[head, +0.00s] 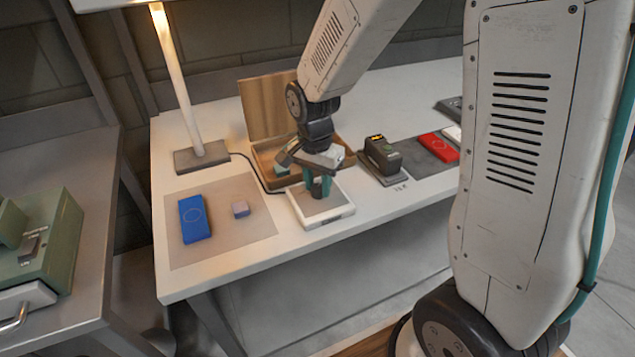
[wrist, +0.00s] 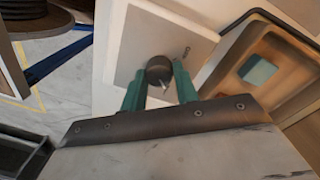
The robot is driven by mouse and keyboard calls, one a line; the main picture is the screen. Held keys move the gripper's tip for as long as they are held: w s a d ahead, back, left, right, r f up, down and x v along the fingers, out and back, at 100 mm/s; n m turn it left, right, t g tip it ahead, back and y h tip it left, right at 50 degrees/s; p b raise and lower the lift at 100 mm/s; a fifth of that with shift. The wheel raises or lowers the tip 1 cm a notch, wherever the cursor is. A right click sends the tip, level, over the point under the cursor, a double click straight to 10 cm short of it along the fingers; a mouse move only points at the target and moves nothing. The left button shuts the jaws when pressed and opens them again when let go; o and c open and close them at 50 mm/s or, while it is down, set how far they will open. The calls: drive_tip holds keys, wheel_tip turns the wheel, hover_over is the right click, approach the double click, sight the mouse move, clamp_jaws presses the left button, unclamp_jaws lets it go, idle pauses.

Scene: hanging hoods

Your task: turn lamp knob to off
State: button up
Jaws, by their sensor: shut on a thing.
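The lamp knob (wrist: 157,68) is a dark round cap with a pale pointer line, standing on a white control box (wrist: 133,45) with a light top plate. A small dark mark shows on the plate beside it. In the head view the box (head: 340,211) sits near the table's front edge, with the knob mostly hidden by the fingers. My gripper (head: 319,188) points down over the box. Its green fingers (wrist: 160,88) are shut on the knob, one on each side. The lamp (head: 176,80) glows warm at the back left, on a grey base.
An open wooden box (head: 268,110) stands right behind the control box. A blue case (head: 194,219) and a small lilac block (head: 240,209) lie on a grey mat to the left. A dark device (head: 382,155) and a red case (head: 437,148) are to the right.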

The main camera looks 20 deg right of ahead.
drive_tip(key=n, duration=0.9)
drive_tip(key=shift+a+n, duration=0.1)
drive_tip(key=shift+n, duration=0.3)
drive_tip(key=n, duration=0.5)
drive_tip(key=shift+t, duration=0.3)
drive_tip(key=n, duration=0.4)
drive_tip(key=shift+s+n, duration=0.1)
drive_tip(key=shift+n, duration=0.5)
drive_tip(key=o, duration=1)
